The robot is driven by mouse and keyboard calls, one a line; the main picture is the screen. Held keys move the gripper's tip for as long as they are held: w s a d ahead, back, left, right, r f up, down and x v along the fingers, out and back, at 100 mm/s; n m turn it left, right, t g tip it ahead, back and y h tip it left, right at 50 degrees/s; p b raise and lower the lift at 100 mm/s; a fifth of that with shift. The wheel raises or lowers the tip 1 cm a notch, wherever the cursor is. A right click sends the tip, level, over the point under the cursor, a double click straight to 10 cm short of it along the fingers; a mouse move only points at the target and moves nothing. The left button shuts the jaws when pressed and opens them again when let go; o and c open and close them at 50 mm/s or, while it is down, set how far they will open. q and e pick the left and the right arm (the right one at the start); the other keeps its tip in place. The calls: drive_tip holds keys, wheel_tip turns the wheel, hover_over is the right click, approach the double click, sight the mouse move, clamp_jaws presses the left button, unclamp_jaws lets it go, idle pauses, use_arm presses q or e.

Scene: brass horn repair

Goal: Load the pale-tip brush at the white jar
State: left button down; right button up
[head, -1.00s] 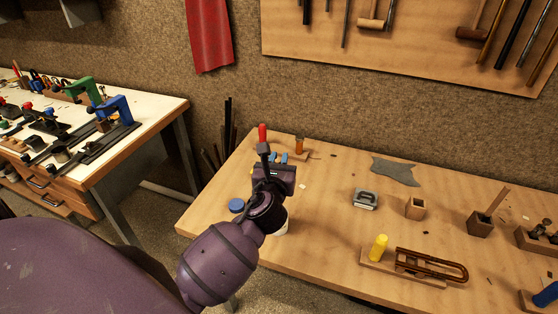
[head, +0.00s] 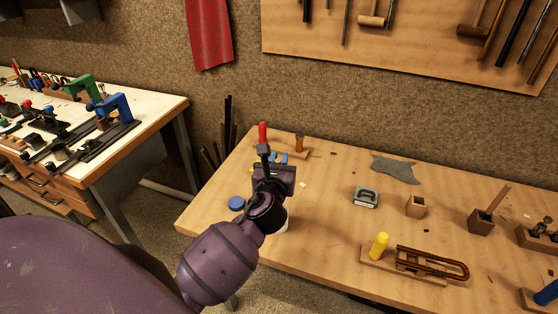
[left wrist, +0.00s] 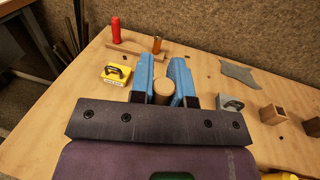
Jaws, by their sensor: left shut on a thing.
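My left gripper (head: 278,158) reaches over the left end of the wooden bench in the head view. In the left wrist view its blue fingers (left wrist: 162,72) are shut on a round, wooden-coloured handle (left wrist: 163,92), seen end-on between them. It fits the brush, but its tip is hidden, so I cannot tell the tip's colour. A small white patch (head: 284,228) shows beside my wrist in the head view; it seems to be the white jar, mostly hidden behind my arm. A blue round lid or pot (head: 237,204) lies to the left of my wrist. My right gripper is out of view.
A wooden rack (left wrist: 130,50) holds a red handle (left wrist: 116,28) and an amber handle (left wrist: 157,44) at the back. A yellow block (left wrist: 115,75) stands left of the fingers. A grey block (head: 365,198) and wooden holder (head: 415,207) stand right. The bench between is mostly clear.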

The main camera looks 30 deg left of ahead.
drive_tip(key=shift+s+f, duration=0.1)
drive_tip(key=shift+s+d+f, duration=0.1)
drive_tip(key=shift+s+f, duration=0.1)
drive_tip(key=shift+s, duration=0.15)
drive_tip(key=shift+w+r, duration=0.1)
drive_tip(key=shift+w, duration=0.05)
use_arm(q)
drive_tip(key=shift+f, duration=0.1)
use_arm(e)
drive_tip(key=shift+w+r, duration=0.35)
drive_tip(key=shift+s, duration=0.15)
use_arm(q)
drive_tip(key=shift+f, duration=0.1)
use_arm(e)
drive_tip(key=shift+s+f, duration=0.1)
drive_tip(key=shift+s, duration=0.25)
use_arm(q)
drive_tip(key=shift+s+p, duration=0.1)
drive_tip(key=shift+p, duration=0.2)
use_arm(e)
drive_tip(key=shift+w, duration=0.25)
